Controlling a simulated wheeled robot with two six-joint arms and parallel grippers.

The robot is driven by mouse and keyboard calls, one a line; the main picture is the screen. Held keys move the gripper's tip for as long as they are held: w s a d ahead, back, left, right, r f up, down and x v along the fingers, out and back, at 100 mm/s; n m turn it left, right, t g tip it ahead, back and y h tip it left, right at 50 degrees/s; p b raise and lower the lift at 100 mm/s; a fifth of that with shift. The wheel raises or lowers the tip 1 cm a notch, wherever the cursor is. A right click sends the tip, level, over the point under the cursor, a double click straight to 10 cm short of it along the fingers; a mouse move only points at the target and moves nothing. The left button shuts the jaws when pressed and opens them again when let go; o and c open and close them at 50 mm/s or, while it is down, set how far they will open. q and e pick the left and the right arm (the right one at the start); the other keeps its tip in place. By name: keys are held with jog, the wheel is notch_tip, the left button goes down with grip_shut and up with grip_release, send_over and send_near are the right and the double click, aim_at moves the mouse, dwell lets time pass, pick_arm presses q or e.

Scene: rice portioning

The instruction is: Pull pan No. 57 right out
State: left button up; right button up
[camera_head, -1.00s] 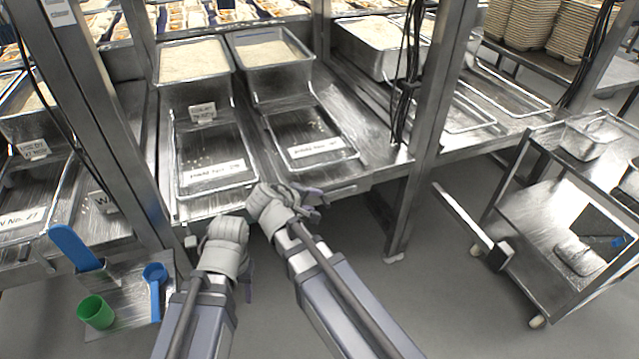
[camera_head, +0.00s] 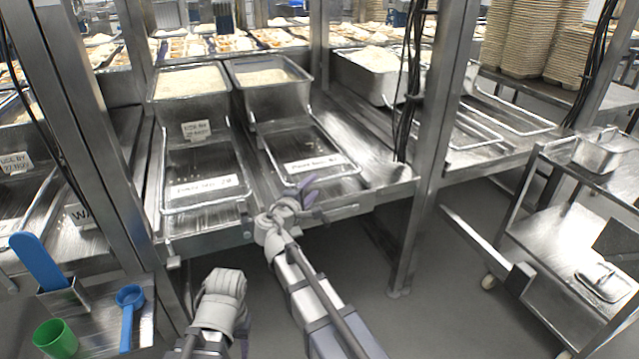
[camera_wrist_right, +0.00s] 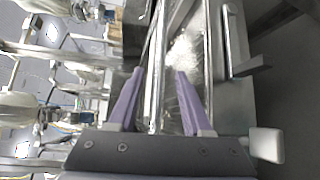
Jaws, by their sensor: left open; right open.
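Two deep metal pans of rice stand side by side on the steel shelf: a left pan (camera_head: 190,112) and a right pan (camera_head: 270,98). In front of each is a shallow wire-framed tray with a white label, the left tray label (camera_head: 205,186) and the right tray label (camera_head: 318,163). I cannot read a clear 57 on either label. My right gripper (camera_head: 304,192) is open at the shelf's front edge, below the right tray. In the wrist view its purple fingers (camera_wrist_right: 157,100) are apart, with a metal edge showing between them. My left gripper (camera_head: 222,285) is open and empty, lower and in front of the shelf.
A steel post (camera_head: 425,130) with hanging black cables stands to the right of these pans. A cart (camera_head: 545,240) stands at the right. A green cup (camera_head: 55,338), a blue scoop (camera_head: 128,305) and a blue paddle (camera_head: 38,260) are at lower left. The floor between is clear.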

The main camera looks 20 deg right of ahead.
aim_at(318, 182)
jog(key=shift+b+x, duration=0.3)
jog(key=shift+x, duration=2.5)
grip_shut()
